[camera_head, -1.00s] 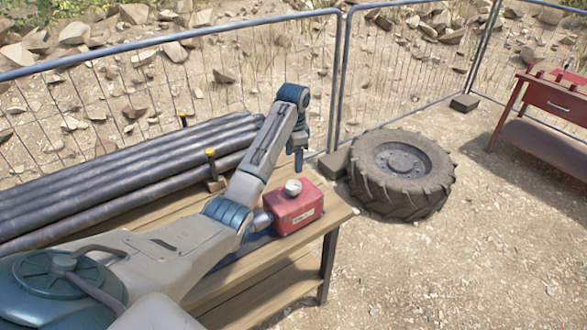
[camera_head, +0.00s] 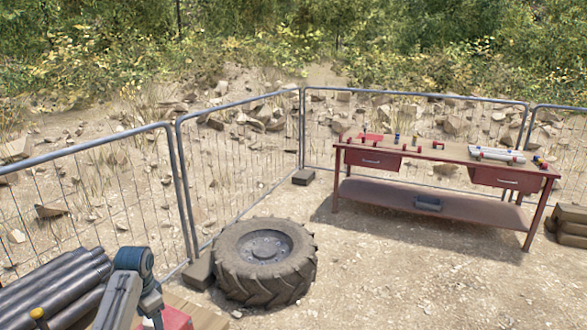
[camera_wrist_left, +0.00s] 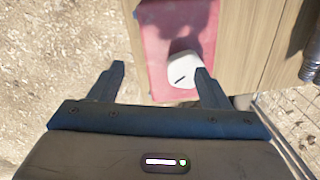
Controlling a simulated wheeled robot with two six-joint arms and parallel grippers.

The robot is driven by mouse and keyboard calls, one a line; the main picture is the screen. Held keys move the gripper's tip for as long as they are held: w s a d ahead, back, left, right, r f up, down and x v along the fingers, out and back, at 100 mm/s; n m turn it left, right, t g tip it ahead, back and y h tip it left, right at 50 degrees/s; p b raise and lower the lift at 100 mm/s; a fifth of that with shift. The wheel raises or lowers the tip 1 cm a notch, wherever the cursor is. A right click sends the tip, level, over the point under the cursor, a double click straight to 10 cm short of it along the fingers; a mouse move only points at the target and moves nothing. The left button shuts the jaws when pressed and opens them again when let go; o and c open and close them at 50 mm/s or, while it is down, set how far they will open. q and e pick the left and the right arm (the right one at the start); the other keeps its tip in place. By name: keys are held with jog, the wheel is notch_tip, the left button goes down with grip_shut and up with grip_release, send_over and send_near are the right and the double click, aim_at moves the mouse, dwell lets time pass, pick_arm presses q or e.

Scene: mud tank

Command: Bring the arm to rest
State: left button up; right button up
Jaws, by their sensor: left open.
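My left arm shows at the bottom left of the head view, with its wrist bent downward over the wooden bench (camera_head: 207,318). In the left wrist view my left gripper (camera_wrist_left: 160,68) is open, its two fingers apart with nothing between them in its grip. A red box (camera_wrist_left: 170,28) with a white knob (camera_wrist_left: 183,69) lies below the gripper, beside the right finger in that view. In the head view only part of the red box (camera_head: 178,318) shows, at the bottom edge by the wrist. My right gripper is not in view.
Dark pipes (camera_head: 55,290) lie at the left of the bench. A large tyre (camera_head: 265,262) lies on the ground beyond it. Wire fence panels (camera_head: 240,165) run behind. A red workbench (camera_head: 440,156) with tools stands at the right. The ground between is clear.

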pick_arm(q)
jog(key=s+d+f+n+t, duration=0.1)
jog(key=s+d+f, duration=0.35)
jog(key=s, duration=0.45)
jog(key=s+d+f+n+t, duration=0.1)
jog(key=s+d+f, duration=0.2)
jog(key=s+f, duration=0.45)
jog(key=s+d+r+n+t, duration=0.1)
jog(key=s+d+r+n, duration=0.15)
jog(key=s, duration=0.85)
jog(key=s+d+r+n, duration=0.1)
jog(key=s+d+r, duration=0.2)
jog(key=s, duration=0.8)
jog(key=a+f+g+b, duration=0.1)
jog(key=a+f+b, duration=0.15)
jog(key=f, duration=1.55)
jog(key=a+f+b, duration=0.1)
jog(key=f+b, duration=0.2)
jog(key=f, duration=1.5)
jog(key=s+f+b, duration=0.2)
jog(key=s+f, duration=0.7)
jog(key=f, duration=0.2)
jog(key=s+f+g+b, duration=0.1)
jog(key=s+f+b, duration=0.2)
jog(key=s+f, duration=0.6)
notch_tip(320, 180, down, 4)
jog(key=shift+s+a+r+n, duration=0.2)
jog(key=shift+a+r+n, duration=0.05)
jog(key=shift+a+n, duration=0.2)
